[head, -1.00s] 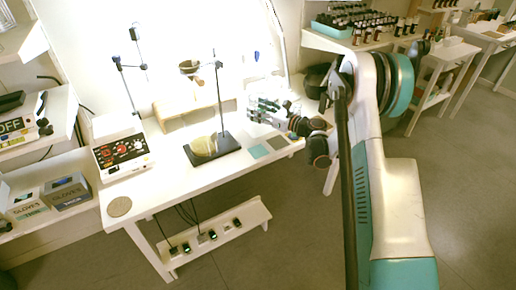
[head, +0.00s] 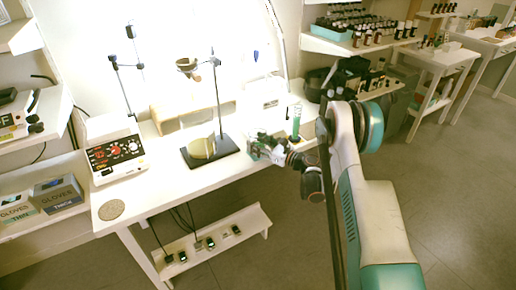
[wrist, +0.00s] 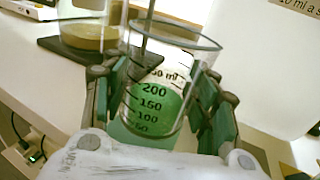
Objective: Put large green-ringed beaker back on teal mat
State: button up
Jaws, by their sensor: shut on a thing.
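The large beaker (wrist: 155,105) is clear glass with dark volume marks, and green shows through its lower part. It stands nearly upright between my fingers in the wrist view. My gripper (head: 264,148) is shut on it, one green-padded finger on each side. In the head view the gripper is low over the table's front right part, and the beaker is hard to make out there. A pale teal patch (wrist: 140,139) below the beaker looks like the teal mat.
A dark-based stand (head: 221,146) with a round yellowish-bottomed vessel (head: 201,149) is left of my gripper. A tall green cylinder (head: 296,122) stands just behind and right. The table's front left is mostly clear.

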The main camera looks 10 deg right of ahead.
jog(key=shift+f, duration=0.55)
jog(key=shift+f, duration=0.1)
jog(key=o, duration=1.3)
jog(key=shift+c, duration=0.2)
jog(key=p+v, duration=0.1)
jog(key=v, duration=1.1)
